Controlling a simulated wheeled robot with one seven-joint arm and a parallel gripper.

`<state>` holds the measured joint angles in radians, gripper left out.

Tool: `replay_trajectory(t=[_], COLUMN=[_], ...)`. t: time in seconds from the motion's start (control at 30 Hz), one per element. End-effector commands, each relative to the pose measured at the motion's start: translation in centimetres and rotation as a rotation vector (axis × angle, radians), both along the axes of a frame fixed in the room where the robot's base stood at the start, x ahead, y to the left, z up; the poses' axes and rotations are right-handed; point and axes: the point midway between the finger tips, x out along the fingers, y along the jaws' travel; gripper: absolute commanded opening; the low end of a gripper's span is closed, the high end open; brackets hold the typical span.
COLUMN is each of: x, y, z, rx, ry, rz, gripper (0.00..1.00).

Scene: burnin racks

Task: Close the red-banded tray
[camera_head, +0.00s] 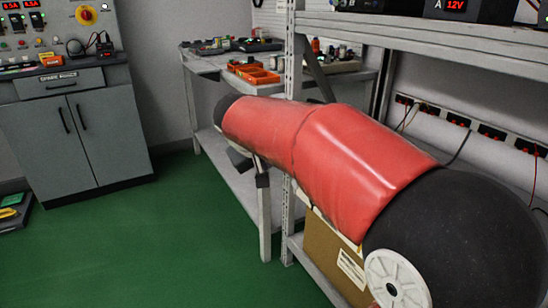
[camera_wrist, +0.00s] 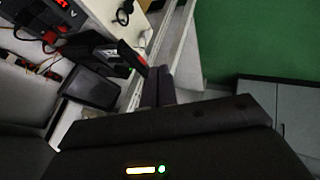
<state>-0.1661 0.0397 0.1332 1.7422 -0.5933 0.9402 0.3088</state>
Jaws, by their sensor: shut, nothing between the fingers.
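My gripper (camera_wrist: 160,86) shows in the wrist view with its two dark fingers together and nothing between them. Just left of the fingertips, a dark box (camera_wrist: 108,55) has a thin red strip along its edge; I cannot tell for sure whether it is the red-banded tray, or how far out it stands. In the head view my own red-covered arm crosses the middle and right and hides much of the rack. No red-banded tray can be made out there.
A metal rack (camera_head: 425,32) with power units stands at the right, with a cardboard box (camera_head: 325,254) low down. A workbench (camera_head: 205,66) with orange bins (camera_head: 258,75) is behind. A grey cabinet (camera_head: 75,140) stands at left. The green floor (camera_head: 150,245) between is clear.

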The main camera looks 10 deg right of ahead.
Motion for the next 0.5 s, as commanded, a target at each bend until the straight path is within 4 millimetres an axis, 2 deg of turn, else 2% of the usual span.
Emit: replay_trajectory(t=[0.03, 0.1, 0.27, 0.5], x=[1.0, 1.7, 2.5, 5.0], y=[0.5, 0.8, 0.5, -1.0], z=[-0.1, -0.1, -1.0, -4.7], rx=[-0.009, -0.016, -0.020, -0.019], ry=[-0.004, -0.010, -0.011, -0.007], rz=[0.006, 0.008, 0.008, 0.007], gripper=[0.00, 0.00, 0.00, 0.00])
